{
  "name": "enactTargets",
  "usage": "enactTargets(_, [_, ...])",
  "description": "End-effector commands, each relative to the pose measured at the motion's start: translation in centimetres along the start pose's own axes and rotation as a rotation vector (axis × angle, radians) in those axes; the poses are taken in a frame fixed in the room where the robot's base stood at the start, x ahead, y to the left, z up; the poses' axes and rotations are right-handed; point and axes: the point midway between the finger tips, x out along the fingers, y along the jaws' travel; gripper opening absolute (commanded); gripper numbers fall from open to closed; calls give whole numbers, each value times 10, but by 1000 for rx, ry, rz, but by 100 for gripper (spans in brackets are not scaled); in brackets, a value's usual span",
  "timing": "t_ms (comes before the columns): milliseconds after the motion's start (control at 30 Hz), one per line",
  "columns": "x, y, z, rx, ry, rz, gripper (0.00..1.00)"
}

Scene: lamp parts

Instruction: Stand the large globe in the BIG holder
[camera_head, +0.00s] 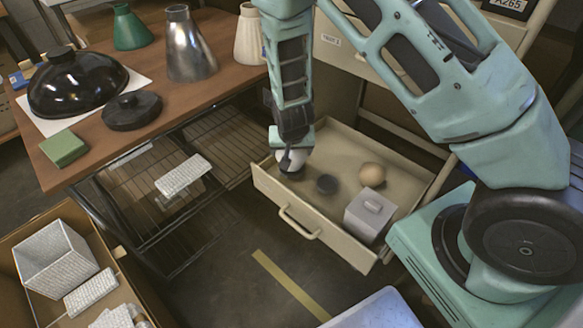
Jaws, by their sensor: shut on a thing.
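My gripper (293,147) points down over the left part of an open beige drawer (270,187). It is shut on a white globe (291,160), whose upper part the gripper hides. Right under the globe is a dark round holder (292,174), partly covered by it; I cannot tell whether the globe rests in it or is just above it. A tan globe (373,174) lies farther right in the drawer. The two holders' sizes are hard to compare.
A grey box with a knobbed lid (370,212) stands at the drawer's front right. The drawer's walls rise around these things. A wooden table (190,100) with lampshades and a wire rack (150,190) stand left. An open carton (75,222) is at lower left.

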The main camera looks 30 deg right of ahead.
Motion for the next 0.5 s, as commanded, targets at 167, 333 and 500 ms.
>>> enactTargets(167, [0,0,0,0,1,0,59])
enactTargets(333, [1,0,0,0,0,0,59])
enactTargets(500, [4,0,2,0,0,0,59])
